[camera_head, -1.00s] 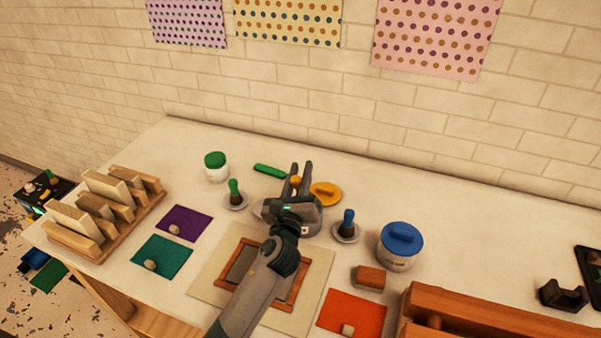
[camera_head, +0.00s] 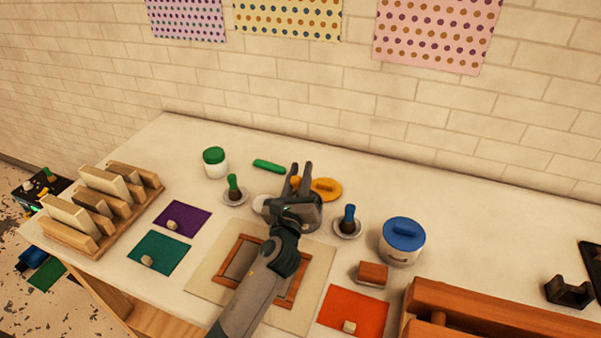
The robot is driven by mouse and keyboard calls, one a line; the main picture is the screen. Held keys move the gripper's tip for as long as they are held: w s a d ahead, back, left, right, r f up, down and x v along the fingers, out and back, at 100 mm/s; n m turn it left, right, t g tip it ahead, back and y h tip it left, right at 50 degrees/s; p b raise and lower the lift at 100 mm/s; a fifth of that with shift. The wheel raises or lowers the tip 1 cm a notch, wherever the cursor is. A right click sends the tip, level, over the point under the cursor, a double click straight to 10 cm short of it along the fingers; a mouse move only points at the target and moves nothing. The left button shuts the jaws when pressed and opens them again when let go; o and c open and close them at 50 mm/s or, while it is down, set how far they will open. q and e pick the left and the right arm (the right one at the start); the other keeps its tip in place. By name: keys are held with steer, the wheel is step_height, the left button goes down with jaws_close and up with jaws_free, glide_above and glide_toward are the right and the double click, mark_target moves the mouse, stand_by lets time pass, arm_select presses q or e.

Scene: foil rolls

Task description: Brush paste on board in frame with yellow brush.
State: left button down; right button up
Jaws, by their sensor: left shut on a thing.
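My left gripper (camera_head: 301,170) reaches over the middle of the table with its fingers pointing to the back wall. It is shut on the yellow brush (camera_head: 296,182), of which only a small yellow part shows between the fingers. A wooden frame (camera_head: 238,256) lies on a beige sheet at the front, with a dark grey board (camera_head: 241,262) inside it; my arm hides much of both. A yellow round lid (camera_head: 326,188) with a raised grip is just right of the fingers, partly covered by the gripper. My right gripper is not in view.
Green (camera_head: 234,190) and blue (camera_head: 348,219) brushes stand on small saucers either side of the gripper. A pale saucer (camera_head: 261,203) is partly hidden by it. A green-lidded jar (camera_head: 214,163) and blue-lidded jar (camera_head: 401,241) stand nearby. A wooden rack (camera_head: 87,240) is left.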

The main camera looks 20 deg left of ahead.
arm_select(q)
steer(key=shift+f, duration=0.15)
stand_by(0.3)
steer(key=shift+f+b, duration=0.25)
steer(key=shift+b, duration=0.05)
steer(key=shift+f, duration=0.15)
stand_by(0.3)
stand_by(0.4)
steer(key=shift+f, duration=0.1)
stand_by(0.4)
steer(key=shift+f, duration=0.1)
stand_by(0.6)
